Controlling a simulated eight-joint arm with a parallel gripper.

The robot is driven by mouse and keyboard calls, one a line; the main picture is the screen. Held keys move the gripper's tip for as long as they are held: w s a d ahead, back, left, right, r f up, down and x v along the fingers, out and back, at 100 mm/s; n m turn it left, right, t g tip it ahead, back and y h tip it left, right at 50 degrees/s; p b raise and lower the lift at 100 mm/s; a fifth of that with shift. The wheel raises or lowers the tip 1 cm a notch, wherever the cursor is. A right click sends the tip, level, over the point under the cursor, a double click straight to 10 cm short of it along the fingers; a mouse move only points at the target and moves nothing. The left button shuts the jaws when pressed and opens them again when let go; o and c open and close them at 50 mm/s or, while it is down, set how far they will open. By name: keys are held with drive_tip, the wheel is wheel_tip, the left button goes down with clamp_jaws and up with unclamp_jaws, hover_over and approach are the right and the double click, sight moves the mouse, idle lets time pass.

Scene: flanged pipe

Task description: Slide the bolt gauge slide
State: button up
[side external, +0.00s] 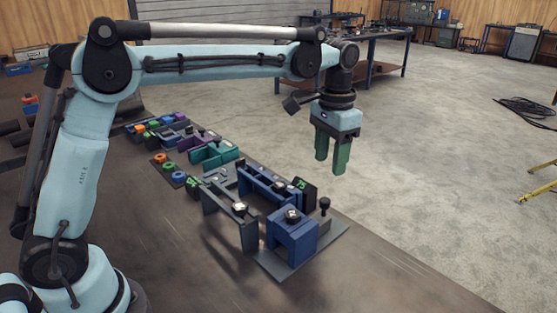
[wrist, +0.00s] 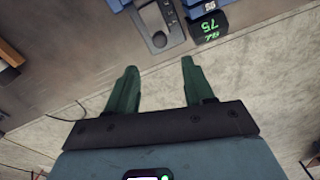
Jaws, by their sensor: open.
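My gripper (side external: 331,160) is open and empty, its two green fingers pointing down, raised above the far edge of the bench. In the wrist view, the fingers (wrist: 159,68) are spread apart with nothing between them. A blue gauge block (side external: 291,237) stands on a grey base plate (side external: 325,247), below the gripper. A small dark upright knob (side external: 325,204) stands at the plate's far side; it may be the slide's handle. In the wrist view, a grey plate with a dark knob (wrist: 158,38) lies ahead of the fingertips, apart from them. Which part slides is unclear.
A dark display reading 75 (side external: 303,186) stands behind the blue block; it also shows in the wrist view (wrist: 208,25). Blue and grey brackets (side external: 230,210) and several coloured fixtures (side external: 165,130) line the bench to the left. The bench front (side external: 190,270) is clear.

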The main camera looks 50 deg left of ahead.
sight(325, 199)
wheel_tip(325, 199, down, 10)
idle(0.5)
clamp_jaws()
